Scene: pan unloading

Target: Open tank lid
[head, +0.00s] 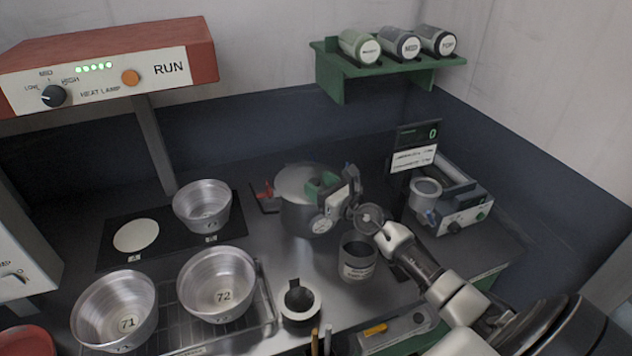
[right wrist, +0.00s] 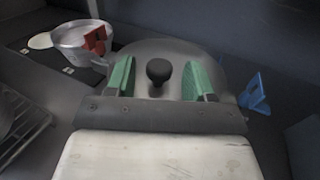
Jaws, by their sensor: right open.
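The tank (head: 298,214) is a round metal vessel in the middle of the counter. Its grey lid (head: 296,178) is on top and looks closed. A red part (head: 265,191) sticks out at its left; it also shows in the right wrist view (right wrist: 95,40), with a blue part (right wrist: 254,94) on the other side. My right gripper (head: 325,186) is over the lid, open. In the right wrist view its green fingers stand on either side of the lid's black knob (right wrist: 159,71), with gaps on both sides. In the head view the gripper hides the knob. My left gripper is not in view.
Pans marked 71 (head: 115,309) and 72 (head: 217,284) stand at the front left. Another pan (head: 202,206) stands left of the tank. A labelled metal can (head: 357,258) is close below my right wrist. A display unit (head: 418,150) is at the right.

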